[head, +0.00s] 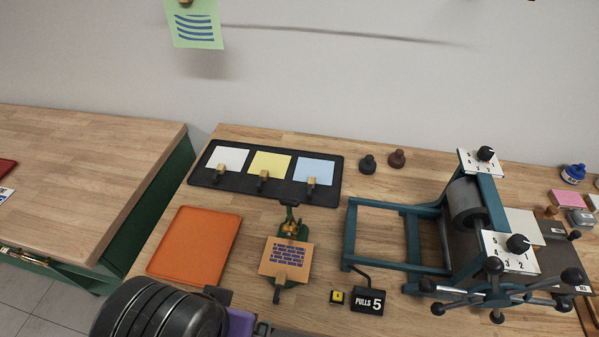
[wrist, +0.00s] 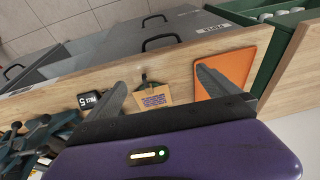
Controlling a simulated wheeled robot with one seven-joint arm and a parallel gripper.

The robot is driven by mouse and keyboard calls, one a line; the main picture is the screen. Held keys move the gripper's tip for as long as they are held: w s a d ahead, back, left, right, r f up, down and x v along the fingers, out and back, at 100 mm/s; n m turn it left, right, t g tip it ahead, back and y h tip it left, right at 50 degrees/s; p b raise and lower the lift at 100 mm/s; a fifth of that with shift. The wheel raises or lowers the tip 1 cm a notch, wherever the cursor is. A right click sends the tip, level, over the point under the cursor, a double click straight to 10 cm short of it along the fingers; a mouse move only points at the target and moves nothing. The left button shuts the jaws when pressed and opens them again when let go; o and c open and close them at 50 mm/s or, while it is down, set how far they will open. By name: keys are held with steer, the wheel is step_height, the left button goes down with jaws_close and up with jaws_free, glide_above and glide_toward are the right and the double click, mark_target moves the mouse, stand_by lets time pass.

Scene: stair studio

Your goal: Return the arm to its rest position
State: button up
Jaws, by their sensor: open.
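My arm (head: 160,308) shows at the lower left of the head view, dark and ribbed, with a purple part at its end. The fingers are hardly seen there. In the wrist view my gripper (wrist: 157,92) has its two dark fingers spread wide apart, with nothing between them. In the head view this brick-print card (head: 288,257) sits on a small green stand.
An orange tray (head: 195,246) lies beside my arm. A black rack (head: 332,191) holds white, yellow and blue cards. A teal press (head: 413,236) with a roller and knobs fills the right. A "PULLS 5" sign (head: 369,301) stands at the front. A green-sided bench (head: 90,180) is at left.

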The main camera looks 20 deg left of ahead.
steer(key=w+r+t+y, duration=0.2)
steer(key=w+r+t, duration=0.8)
steer(key=w+r, duration=0.65)
steer(key=w+d+r+n+t+y, duration=0.4)
steer(key=w+d+r+t, duration=0.2)
steer(key=d+r, duration=0.25)
steer(key=s+d+f+m+g+h+b, duration=0.1)
steer(key=s+d+f+m+g+h, duration=0.1)
steer(key=s+d+f, duration=1.1)
steer(key=s+d+f+m+g+h+b, duration=0.1)
steer(key=s+d+f+m+h, duration=0.3)
steer(key=s+d+f, duration=0.9)
steer(key=s+d+g+h, duration=0.1)
steer(key=s+d, duration=0.2)
steer(key=s, duration=0.2)
steer(key=shift+d+f+m+b, duration=0.25)
steer(key=shift+d+m+b, duration=0.05)
steer(key=shift+d+b, duration=0.1)
steer(key=shift+a, duration=0.1)
